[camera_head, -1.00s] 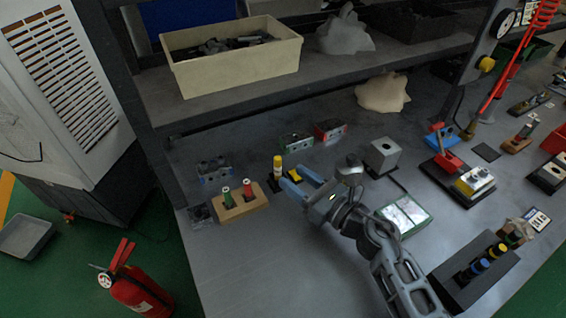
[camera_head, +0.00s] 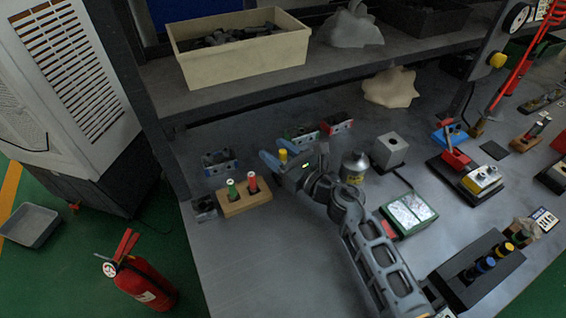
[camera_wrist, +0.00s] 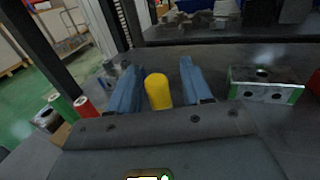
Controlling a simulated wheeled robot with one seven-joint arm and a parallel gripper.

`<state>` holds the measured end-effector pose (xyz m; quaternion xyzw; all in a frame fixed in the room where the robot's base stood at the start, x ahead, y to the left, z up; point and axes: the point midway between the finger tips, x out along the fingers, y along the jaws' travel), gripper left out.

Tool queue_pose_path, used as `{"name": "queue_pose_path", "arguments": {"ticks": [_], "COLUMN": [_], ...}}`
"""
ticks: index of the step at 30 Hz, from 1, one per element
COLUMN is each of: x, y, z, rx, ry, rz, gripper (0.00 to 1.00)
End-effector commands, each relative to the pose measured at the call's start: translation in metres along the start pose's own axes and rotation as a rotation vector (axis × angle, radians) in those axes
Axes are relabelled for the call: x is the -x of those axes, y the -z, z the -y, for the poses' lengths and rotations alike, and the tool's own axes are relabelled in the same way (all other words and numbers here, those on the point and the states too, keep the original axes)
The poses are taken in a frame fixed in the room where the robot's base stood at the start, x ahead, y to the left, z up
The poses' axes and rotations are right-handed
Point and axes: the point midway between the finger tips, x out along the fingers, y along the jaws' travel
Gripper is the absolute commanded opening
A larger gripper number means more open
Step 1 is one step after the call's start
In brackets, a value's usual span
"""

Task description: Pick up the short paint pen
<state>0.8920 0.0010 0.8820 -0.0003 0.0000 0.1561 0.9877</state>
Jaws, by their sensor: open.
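In the wrist view the yellow pen (camera_wrist: 158,91) is between the two blue fingers of my gripper (camera_wrist: 156,72), with a gap on each side. My gripper (camera_head: 276,156) is open and low over the table; the pen's lower part is hidden. A green pen (camera_head: 231,188) and a red pen (camera_head: 252,182) stand in a wooden block (camera_head: 246,204) just to the left. I cannot tell their lengths from these frames.
Metal valve blocks (camera_head: 219,162) stand left of and behind my gripper. A grey block (camera_head: 389,149) and a green-edged case (camera_head: 410,212) are to the right. A dark holder (camera_head: 478,270) with several pens stands front right. The shelf (camera_head: 330,73) overhangs the back.

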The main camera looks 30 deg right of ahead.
Motion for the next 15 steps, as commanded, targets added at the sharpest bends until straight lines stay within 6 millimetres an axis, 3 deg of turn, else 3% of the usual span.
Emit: {"name": "queue_pose_path", "arguments": {"ticks": [4, 15], "x": [0.0004, 0.0006], "y": [0.0000, 0.0000], "z": [-0.0001, 0.0000], "rx": [0.000, 0.000], "ry": [0.000, 0.000], "rz": [0.000, 0.000], "gripper": [0.48, 0.13]}}
